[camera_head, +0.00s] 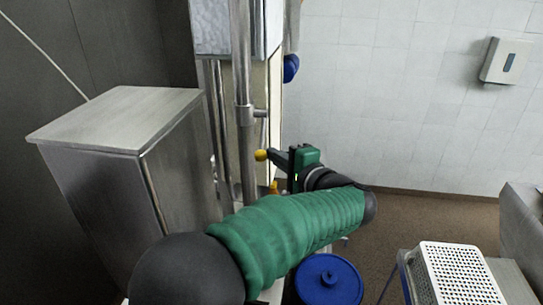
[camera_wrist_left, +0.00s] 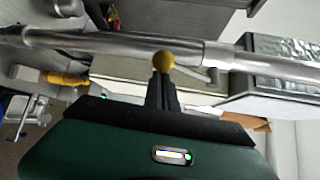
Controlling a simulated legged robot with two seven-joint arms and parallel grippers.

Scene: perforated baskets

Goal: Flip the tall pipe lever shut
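A tall grey metal pipe (camera_head: 243,75) stands upright in the head view, with a clamp-like fitting and short stub (camera_head: 252,114) on it. In the left wrist view the pipe (camera_wrist_left: 120,43) runs across the picture. A yellow ball knob (camera_head: 261,155) sits just right of the pipe; it also shows in the left wrist view (camera_wrist_left: 163,62). My left gripper (camera_head: 272,156) points left at the knob; its dark fingers (camera_wrist_left: 163,82) look close together, tips at or touching the knob. Whether they pinch anything is unclear. The knob's stem is hidden. My right gripper is out of view.
A steel cabinet (camera_head: 118,122) stands left of the pipe. A blue round lid (camera_head: 328,280) and a white perforated basket (camera_head: 458,272) are below and right. A yellow handle (camera_wrist_left: 65,79) lies near the pipe.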

